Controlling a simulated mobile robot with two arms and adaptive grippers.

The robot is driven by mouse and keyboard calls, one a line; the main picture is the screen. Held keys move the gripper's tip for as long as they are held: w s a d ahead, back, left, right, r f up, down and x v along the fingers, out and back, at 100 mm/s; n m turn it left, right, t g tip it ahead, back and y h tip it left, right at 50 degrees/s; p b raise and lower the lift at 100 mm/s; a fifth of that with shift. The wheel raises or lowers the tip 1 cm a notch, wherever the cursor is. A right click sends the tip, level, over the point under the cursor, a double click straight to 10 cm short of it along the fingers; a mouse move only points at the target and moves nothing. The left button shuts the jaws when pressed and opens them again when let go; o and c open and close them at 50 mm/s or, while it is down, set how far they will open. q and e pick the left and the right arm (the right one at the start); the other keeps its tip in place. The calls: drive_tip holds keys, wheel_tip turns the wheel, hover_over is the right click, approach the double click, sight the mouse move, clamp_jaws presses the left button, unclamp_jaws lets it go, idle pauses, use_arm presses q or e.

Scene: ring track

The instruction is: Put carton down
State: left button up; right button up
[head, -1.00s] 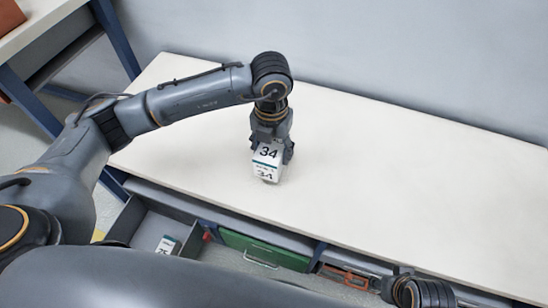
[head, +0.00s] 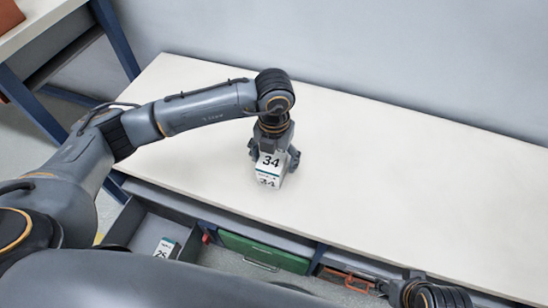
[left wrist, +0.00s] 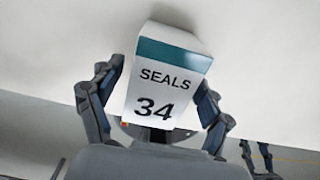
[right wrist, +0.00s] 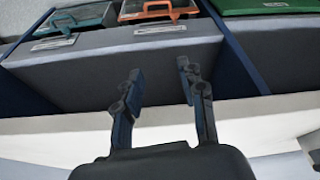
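The white carton (head: 270,170) with a teal band stands on the pale worktop (head: 390,190) in the head view, marked 34. In the left wrist view the carton (left wrist: 165,80) reads SEALS 34. My left gripper (head: 273,156) is above and around it, with its fingers spread on either side. In the left wrist view a gap shows between the left finger and the carton; the right finger is close to it, and I cannot tell whether it touches. My right gripper (right wrist: 160,85) is open and empty, in front of the drawers under the worktop.
An open grey drawer (head: 150,222) below the worktop holds another white carton (head: 165,247). A green case (head: 265,252) and an orange-handled case (head: 347,280) sit beside it. The worktop right of the carton is clear. A wall stands behind.

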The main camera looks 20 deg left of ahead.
use_arm(q)
drive_tip(key=shift+r, duration=0.2)
wheel_tip(320, 180, up, 11)
drive_tip(key=shift+f+p, duration=0.15)
drive_tip(key=shift+p, duration=0.95)
drive_tip(key=shift+r, duration=0.6)
use_arm(e)
drive_tip(key=s+x, duration=0.1)
drive_tip(key=x, duration=0.6)
drive_tip(key=shift+f, duration=0.45)
drive_tip(key=shift+a, duration=0.1)
